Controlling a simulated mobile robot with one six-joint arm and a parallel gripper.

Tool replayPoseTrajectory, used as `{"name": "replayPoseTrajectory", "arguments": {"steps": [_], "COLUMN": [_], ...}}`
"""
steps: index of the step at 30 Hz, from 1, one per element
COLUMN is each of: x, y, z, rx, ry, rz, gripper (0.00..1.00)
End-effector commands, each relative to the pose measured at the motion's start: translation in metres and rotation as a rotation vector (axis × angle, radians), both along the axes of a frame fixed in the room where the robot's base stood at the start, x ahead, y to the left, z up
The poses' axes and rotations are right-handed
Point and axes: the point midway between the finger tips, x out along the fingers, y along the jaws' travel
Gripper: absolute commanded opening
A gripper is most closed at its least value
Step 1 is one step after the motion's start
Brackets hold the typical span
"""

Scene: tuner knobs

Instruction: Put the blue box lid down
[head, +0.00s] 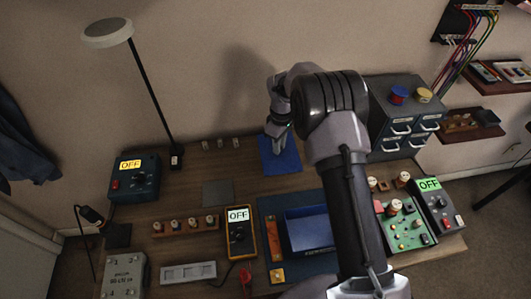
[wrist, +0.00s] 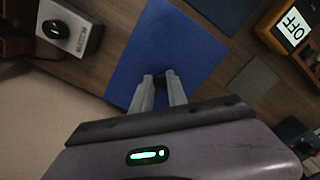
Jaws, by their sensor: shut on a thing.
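The blue box lid (head: 283,160) is a flat blue panel at the back of the bench, near the wall. It also shows in the wrist view (wrist: 165,45), where it looks flat over the wood. My gripper (head: 277,131) is above the lid, fingers pointing down. In the wrist view my gripper (wrist: 159,80) is shut on a small dark knob on the lid. I cannot tell whether the lid touches the bench or hangs just above it. The open blue box (head: 310,228) stands on a dark blue mat nearer the front, partly beside my arm.
A yellow meter (head: 240,232) and grey plate (head: 217,193) lie left of the lid. A drawer cabinet (head: 402,115) stands to its right. Small metal pegs (head: 220,144) stand along the back. A grey box with a black knob (wrist: 68,28) shows in the wrist view.

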Motion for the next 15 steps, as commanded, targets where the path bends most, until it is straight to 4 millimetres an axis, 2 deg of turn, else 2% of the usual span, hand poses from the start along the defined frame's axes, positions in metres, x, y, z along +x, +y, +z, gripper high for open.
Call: {"name": "replayPoseTrajectory", "arguments": {"steps": [1,3,9,15], "x": [-0.001,-0.001,0.0,0.0], "y": [0.0,0.0,0.0,0.0], "z": [-0.017,-0.035,-0.072,-0.075], "rx": [-0.001,-0.001,-0.001,0.0], "ry": [0.003,0.003,0.001,0.0], "rz": [0.0,0.0,-0.001,-0.002], "gripper": [0.0,0.0,0.0,0.0]}}
